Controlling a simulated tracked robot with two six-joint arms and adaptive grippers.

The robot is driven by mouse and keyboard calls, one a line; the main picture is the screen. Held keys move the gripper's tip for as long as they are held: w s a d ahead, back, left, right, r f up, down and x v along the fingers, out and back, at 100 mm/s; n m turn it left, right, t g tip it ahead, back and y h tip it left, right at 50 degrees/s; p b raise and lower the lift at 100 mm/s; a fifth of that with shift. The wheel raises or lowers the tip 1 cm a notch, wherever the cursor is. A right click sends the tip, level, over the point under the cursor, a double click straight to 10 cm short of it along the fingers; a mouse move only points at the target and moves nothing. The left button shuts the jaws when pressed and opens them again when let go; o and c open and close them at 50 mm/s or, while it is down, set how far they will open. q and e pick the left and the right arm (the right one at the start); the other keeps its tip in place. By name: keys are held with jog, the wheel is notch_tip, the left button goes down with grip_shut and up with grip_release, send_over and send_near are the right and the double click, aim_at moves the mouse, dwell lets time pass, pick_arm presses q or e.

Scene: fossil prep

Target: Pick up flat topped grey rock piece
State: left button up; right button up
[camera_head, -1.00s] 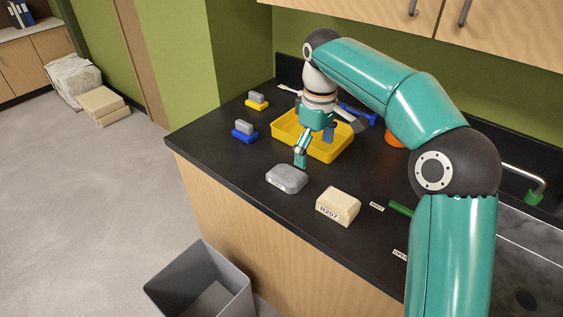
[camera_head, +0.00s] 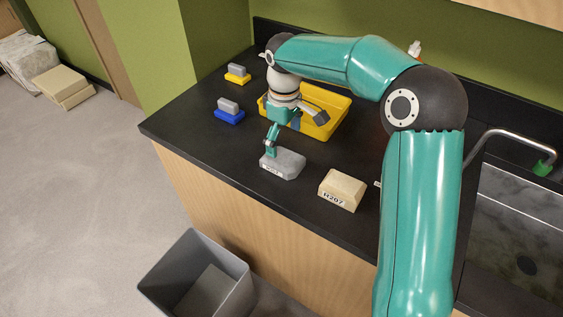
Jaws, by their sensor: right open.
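The grey rock piece (camera_head: 284,165) has a flat top and a white label on its front. It lies on the black counter (camera_head: 215,150) near the front edge. My right gripper (camera_head: 296,135) is open, with its fingers spread wide. One teal finger points down at the rock's back left end and overlaps it in the picture; I cannot tell whether it touches. The other finger is spread out to the right, over the yellow tray. Nothing is between the fingers. My left gripper is not in view.
A cream block (camera_head: 342,189) marked H207 sits right of the rock. A yellow tray (camera_head: 341,107) lies behind. Blue (camera_head: 229,117) and yellow (camera_head: 238,80) brushes with grey tops stand at the left. A grey bin (camera_head: 195,282) is on the floor below; a sink (camera_head: 515,210) is at the right.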

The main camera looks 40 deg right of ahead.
aim_at(283, 156)
jog(key=shift+s+a+f+p, duration=0.1)
jog(key=shift+f+p, duration=0.2)
jog(key=shift+f, duration=1.45)
jog(key=shift+s+a+f+p, duration=0.1)
jog(key=shift+f+p, duration=0.2)
jog(key=shift+f, duration=1.45)
jog(key=c, duration=1.6)
jog(key=shift+c, duration=0.7)
jog(key=shift+r, duration=0.2)
